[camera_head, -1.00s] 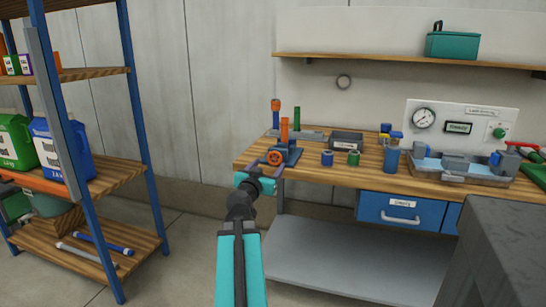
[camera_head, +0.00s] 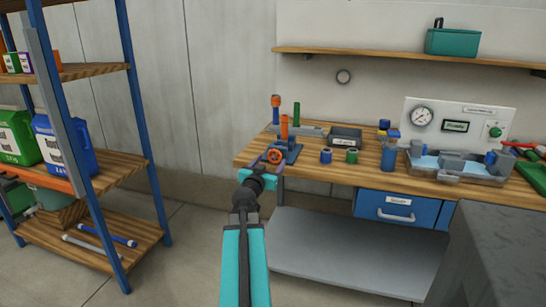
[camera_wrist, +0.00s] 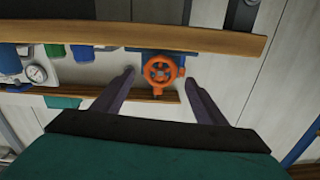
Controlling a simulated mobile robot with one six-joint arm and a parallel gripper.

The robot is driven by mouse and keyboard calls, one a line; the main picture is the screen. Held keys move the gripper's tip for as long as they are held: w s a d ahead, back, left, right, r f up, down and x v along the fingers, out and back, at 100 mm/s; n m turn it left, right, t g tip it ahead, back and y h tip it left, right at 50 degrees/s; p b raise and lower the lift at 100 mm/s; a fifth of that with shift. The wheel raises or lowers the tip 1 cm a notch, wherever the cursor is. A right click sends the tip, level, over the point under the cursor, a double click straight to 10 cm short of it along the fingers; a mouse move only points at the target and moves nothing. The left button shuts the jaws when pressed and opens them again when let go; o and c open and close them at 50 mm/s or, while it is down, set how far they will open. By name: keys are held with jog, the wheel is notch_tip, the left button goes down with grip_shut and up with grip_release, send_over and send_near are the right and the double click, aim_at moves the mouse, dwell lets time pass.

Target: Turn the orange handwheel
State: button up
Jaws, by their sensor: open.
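The orange handwheel (camera_head: 275,156) sits on the front of a blue valve body (camera_head: 291,150) at the left end of the wooden workbench. In the wrist view the handwheel (camera_wrist: 160,70) appears upside down, spoked, with an orange knob-like part on it. My gripper (camera_head: 262,165) is open, just in front of the handwheel and facing it. In the wrist view the two dark fingers of my gripper (camera_wrist: 163,84) stand wide on either side of the wheel, with gaps left and right. No contact is visible. In the head view my wrist partly hides the area below the wheel.
A grey tray (camera_head: 346,138), blue and green cylinders, and a basin (camera_head: 455,165) stand on the bench (camera_head: 340,174) right of the valve. A blue-framed shelf (camera_head: 140,150) stands to the left. A grey block (camera_head: 500,250) is at the lower right. Floor between is clear.

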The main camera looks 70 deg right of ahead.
aim_at(274, 157)
jog(key=shift+w+d+p, duration=0.15)
jog(key=shift+d+p, duration=0.15)
jog(key=shift+d, duration=1.8)
jog(key=shift+a, duration=0.1)
jog(key=c, duration=1)
